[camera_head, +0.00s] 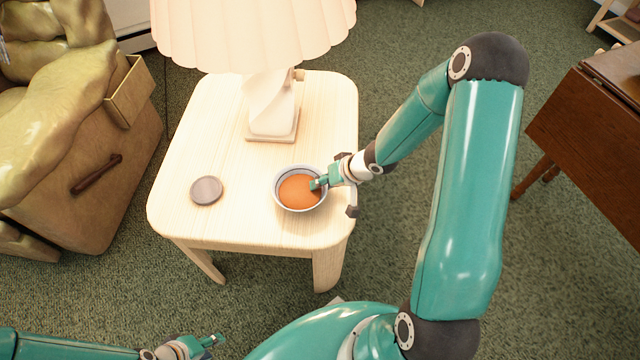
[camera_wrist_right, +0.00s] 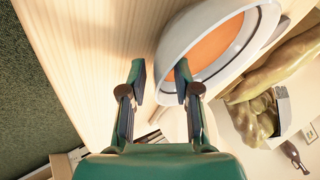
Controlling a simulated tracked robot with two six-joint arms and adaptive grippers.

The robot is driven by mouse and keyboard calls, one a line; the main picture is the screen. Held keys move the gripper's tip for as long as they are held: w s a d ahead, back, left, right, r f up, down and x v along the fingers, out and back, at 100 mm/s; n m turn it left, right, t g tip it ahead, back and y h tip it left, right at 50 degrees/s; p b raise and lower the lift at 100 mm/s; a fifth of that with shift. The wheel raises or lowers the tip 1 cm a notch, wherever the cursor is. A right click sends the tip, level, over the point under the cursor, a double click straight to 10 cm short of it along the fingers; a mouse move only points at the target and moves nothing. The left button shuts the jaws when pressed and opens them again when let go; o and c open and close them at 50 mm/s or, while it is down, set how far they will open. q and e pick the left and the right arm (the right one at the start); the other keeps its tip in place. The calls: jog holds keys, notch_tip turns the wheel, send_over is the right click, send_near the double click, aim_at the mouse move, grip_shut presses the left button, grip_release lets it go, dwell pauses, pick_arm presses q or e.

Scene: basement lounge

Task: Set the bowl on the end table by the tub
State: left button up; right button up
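A bowl with a blue-grey rim and orange contents (camera_head: 299,203) sits upright on the pale wooden end table (camera_head: 232,222), near its front right edge. My right gripper (camera_head: 334,198) is at the bowl's right side. One finger reaches over the rim; the other is outside, near the table edge. In the right wrist view the fingers (camera_wrist_right: 160,80) are apart, with one overlapping the bowl's wall (camera_wrist_right: 185,40); I cannot tell whether it touches. My left gripper (camera_head: 207,344) is low at the bottom edge, away from the table, its opening unclear. I see no tub.
A lamp with a pleated shade (camera_head: 272,118) stands at the table's back. A round grey coaster (camera_head: 206,190) lies left of the bowl. A brown recliner with olive cushions (camera_head: 100,180) is at left, a dark wooden table (camera_head: 595,135) at right. Carpet lies between.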

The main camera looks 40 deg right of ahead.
jog(key=shift+s+r+p, duration=0.1)
jog(key=shift+r+p, duration=0.25)
jog(key=shift+r, duration=0.1)
jog(key=p+v, duration=0.7)
jog(key=v, duration=0.4)
jog(key=shift+n+g+y, duration=0.5)
jog(key=shift+g+y, duration=0.3)
jog(key=a+f, duration=0.1)
jog(key=a, duration=0.2)
jog(key=a+f, duration=0.2)
jog(key=a, duration=0.2)
jog(key=a+f, duration=0.2)
jog(key=a, duration=0.2)
jog(key=shift+s+a+f, duration=0.1)
jog(key=shift+s, duration=0.05)
jog(key=s+a+f+n+g, duration=0.1)
jog(key=s+a+f+g, duration=0.1)
jog(key=s+a+f, duration=0.1)
jog(key=s+a+f+n+g, duration=0.1)
jog(key=s+a+f, duration=0.2)
jog(key=s+a, duration=0.2)
jog(key=a, duration=0.3)
jog(key=shift+g+h, duration=0.3)
jog(key=shift+g, duration=0.1)
jog(key=shift+s, duration=0.1)
